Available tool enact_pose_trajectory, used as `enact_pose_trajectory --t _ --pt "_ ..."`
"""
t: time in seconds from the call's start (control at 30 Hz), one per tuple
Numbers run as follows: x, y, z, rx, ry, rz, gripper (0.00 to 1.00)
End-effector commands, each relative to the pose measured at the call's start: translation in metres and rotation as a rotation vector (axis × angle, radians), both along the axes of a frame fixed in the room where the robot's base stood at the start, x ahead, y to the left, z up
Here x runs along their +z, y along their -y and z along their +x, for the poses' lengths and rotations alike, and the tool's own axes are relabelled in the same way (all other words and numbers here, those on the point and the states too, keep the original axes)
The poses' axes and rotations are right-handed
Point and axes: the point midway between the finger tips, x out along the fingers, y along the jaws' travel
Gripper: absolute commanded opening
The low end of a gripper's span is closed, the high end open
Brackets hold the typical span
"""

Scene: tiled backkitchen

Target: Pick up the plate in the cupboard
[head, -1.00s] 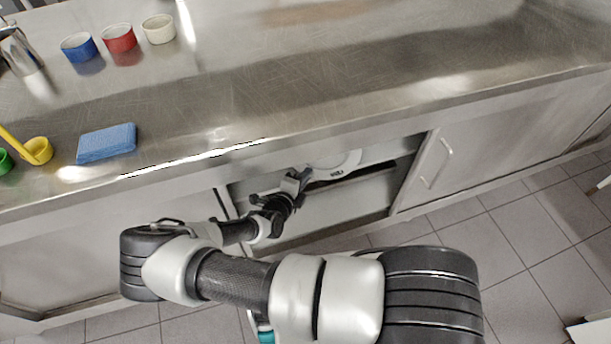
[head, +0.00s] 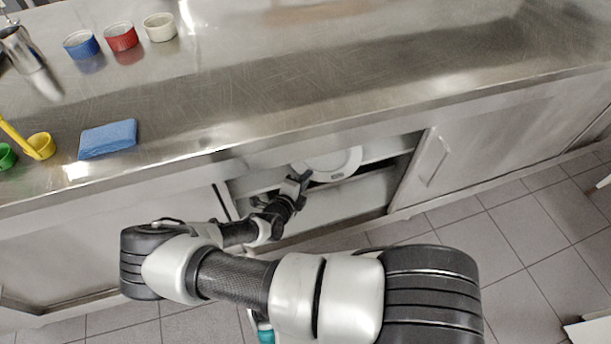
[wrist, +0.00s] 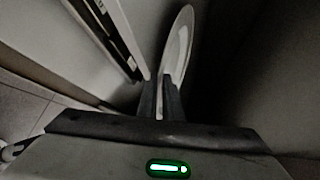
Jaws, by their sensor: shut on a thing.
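The white plate (head: 334,165) shows in the head view inside the open cupboard (head: 318,208) under the steel counter. Its upper part is hidden by the counter edge. My gripper (head: 298,183) reaches into the opening and is at the plate's left side. In the wrist view the plate (wrist: 179,48) is seen nearly edge-on, and my gripper (wrist: 160,95) is shut on its near rim. The plate's far side is in dark shadow.
A blue sponge (head: 107,139), blue bowl (head: 81,45), red bowl (head: 121,38) and white bowl (head: 160,28) are on the counter (head: 300,90) above. A closed cupboard door (head: 480,150) is right of the opening.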

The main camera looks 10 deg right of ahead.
Motion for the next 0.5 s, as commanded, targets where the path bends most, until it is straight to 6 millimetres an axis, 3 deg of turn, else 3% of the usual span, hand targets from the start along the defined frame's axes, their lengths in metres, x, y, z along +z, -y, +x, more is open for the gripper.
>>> enact_pose_trajectory --t 0.2,0.37,0.5 --pt "-0.0006 0.0006 -0.0008 -0.002 -0.002 0.001 0.00" --pt "-0.0005 0.0006 -0.0006 -0.002 -0.001 0.000 0.28" --pt "-0.0003 0.0004 -0.0004 -0.001 0.000 0.000 0.28"
